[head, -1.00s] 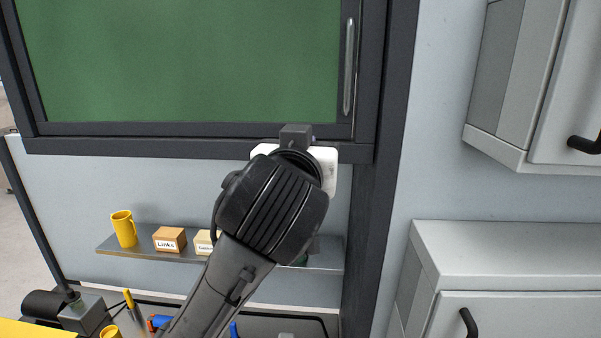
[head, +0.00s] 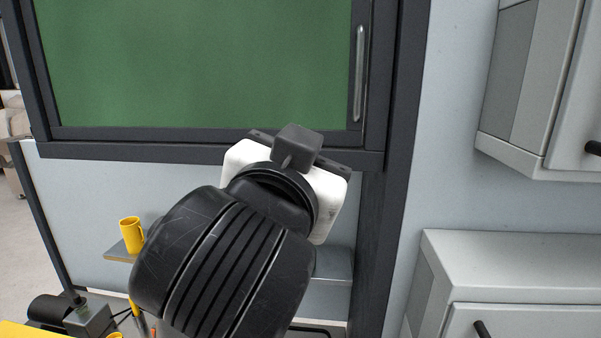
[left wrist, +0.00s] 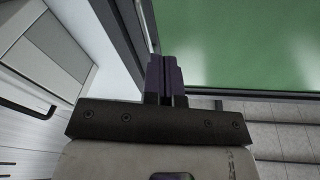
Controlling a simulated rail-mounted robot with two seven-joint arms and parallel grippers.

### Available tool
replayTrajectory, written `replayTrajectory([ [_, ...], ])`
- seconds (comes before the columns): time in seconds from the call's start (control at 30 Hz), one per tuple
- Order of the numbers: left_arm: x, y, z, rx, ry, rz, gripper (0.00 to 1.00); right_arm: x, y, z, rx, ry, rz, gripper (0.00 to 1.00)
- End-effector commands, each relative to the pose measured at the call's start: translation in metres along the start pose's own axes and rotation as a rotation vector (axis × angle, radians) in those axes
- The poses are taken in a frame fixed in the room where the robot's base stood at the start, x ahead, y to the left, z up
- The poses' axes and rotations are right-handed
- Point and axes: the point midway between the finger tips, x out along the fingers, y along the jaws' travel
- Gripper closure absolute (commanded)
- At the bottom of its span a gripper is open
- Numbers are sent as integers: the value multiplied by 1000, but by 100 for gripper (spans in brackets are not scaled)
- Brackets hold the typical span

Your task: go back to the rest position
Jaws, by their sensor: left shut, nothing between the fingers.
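My left gripper (head: 325,195) is in the head view, in front of the lower right corner of a dark-framed green panel. Its white body shows past my black wrist, and its fingers are mostly hidden there. In the left wrist view the two dark fingers of my left gripper (left wrist: 165,78) are together, shut, with nothing between them. They point toward the panel's dark frame, and I cannot tell the exact gap. My right gripper is in neither view.
The green panel (head: 200,65) has a vertical metal handle (head: 359,75) at its right. Grey cabinets (head: 510,270) stand at the right. A yellow mug (head: 131,234) is on a narrow shelf (head: 122,252) below the panel, partly behind my arm.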

Motion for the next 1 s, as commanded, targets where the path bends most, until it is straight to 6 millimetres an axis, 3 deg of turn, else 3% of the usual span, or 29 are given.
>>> replayTrajectory([
  [0.1, -31, -25, -8, 22, 79, -21, 100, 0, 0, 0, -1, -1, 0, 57],
  [0.37, -45, -51, 73, -29, 19, -33, 100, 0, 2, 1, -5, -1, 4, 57],
  [0.47, -49, -57, 115, -60, -35, -36, 100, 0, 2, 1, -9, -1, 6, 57],
  [0.67, -67, -59, 227, -144, -206, -44, 100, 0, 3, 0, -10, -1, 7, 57],
  [0.87, -107, -47, 343, -211, -422, -47, 100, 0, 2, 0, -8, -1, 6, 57],
  [1.0, -147, -33, 418, -243, -591, -43, 100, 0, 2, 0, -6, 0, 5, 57],
])
